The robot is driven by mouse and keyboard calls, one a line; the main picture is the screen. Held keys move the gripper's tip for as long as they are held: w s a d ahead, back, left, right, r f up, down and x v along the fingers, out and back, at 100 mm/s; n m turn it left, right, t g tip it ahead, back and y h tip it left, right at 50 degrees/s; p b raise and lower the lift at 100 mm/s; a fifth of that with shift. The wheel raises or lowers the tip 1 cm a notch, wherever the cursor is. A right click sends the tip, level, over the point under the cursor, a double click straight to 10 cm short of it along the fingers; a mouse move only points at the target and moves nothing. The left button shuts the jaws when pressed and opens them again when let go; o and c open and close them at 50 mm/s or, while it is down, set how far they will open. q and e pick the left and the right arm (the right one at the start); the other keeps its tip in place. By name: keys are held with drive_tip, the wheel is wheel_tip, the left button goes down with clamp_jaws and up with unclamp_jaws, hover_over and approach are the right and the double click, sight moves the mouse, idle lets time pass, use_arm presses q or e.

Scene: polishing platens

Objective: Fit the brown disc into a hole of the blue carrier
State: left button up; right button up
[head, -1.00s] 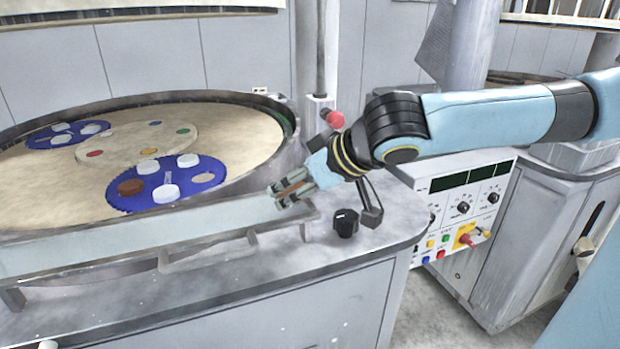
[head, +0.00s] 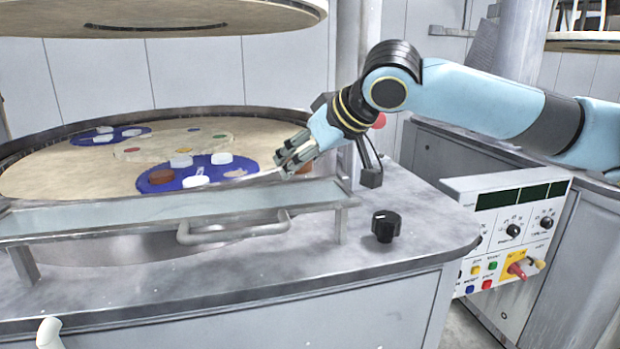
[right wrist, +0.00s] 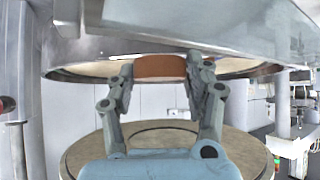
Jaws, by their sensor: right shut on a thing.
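The near blue carrier (head: 212,171) lies on the beige platen. It holds a brown disc (head: 160,177) at its left and white discs in other holes. A beige opening (head: 235,172) shows at its right, partly blurred. My right gripper (head: 284,166) is above the platen's near right edge, to the right of the carrier and apart from it. In the right wrist view it is shut on another brown disc (right wrist: 160,67), held between the two fingertips.
A second blue carrier (head: 88,138) lies farther back left, beside a beige disc with coloured spots (head: 170,147). A round upper plate (head: 170,14) hangs above. A trough (head: 150,208) with a handle and a black knob (head: 385,226) are in front. A control panel (head: 508,230) stands at right.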

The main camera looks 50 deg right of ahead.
drive_tip(key=shift+w+f+b, duration=0.15)
drive_tip(key=shift+w+b, duration=0.5)
drive_tip(key=shift+b, duration=0.15)
drive_tip(key=w+b, duration=0.1)
drive_tip(key=w, duration=0.1)
drive_tip(key=shift+w+b, duration=0.35)
drive_tip(key=shift+w, duration=0.05)
drive_tip(key=w+f, duration=0.1)
drive_tip(key=w, duration=0.5)
drive_tip(key=w+f+p, duration=0.1)
drive_tip(key=w, duration=0.5)
drive_tip(key=w+d+f+p, duration=0.1)
drive_tip(key=w, duration=0.5)
drive_tip(key=shift+w+f, duration=0.25)
drive_tip(key=shift+f, duration=0.7)
use_arm(q)
drive_tip(key=shift+f, duration=1)
use_arm(e)
drive_tip(key=shift+s+f, duration=0.15)
drive_tip(key=shift+f, duration=0.55)
